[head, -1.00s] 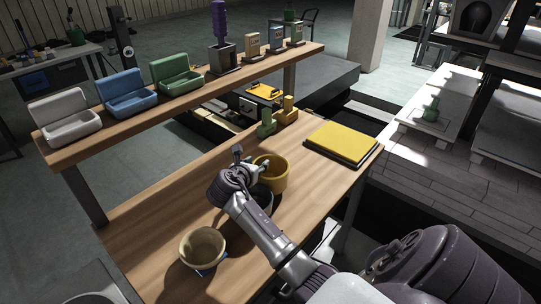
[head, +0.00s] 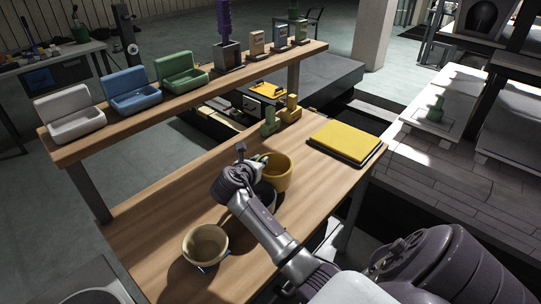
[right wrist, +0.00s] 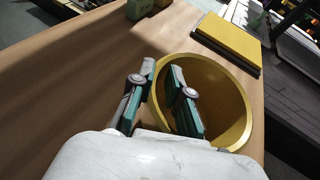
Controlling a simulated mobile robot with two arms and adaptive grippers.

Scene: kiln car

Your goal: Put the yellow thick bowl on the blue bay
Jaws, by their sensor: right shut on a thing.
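The yellow thick bowl (head: 279,174) stands upright on the wooden table; it also fills the right side of the right wrist view (right wrist: 228,112). My right gripper (head: 262,161) is shut on its rim. In the right wrist view, one finger of the gripper (right wrist: 160,105) is inside the bowl and the other outside its left wall. My wrist hides part of the bowl's near side. The blue bay (head: 133,100) is an open-fronted blue box on the raised shelf, between the white and green bays, and looks empty. My left gripper is not in view.
A cream bowl (head: 206,243) stands on the table nearer me. A yellow slab on a dark base (head: 346,141) lies at the right end. Small green and yellow pieces (head: 291,110) stand behind the bowl. The shelf (head: 190,98) also holds a white bay (head: 72,118) and a green bay (head: 183,77).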

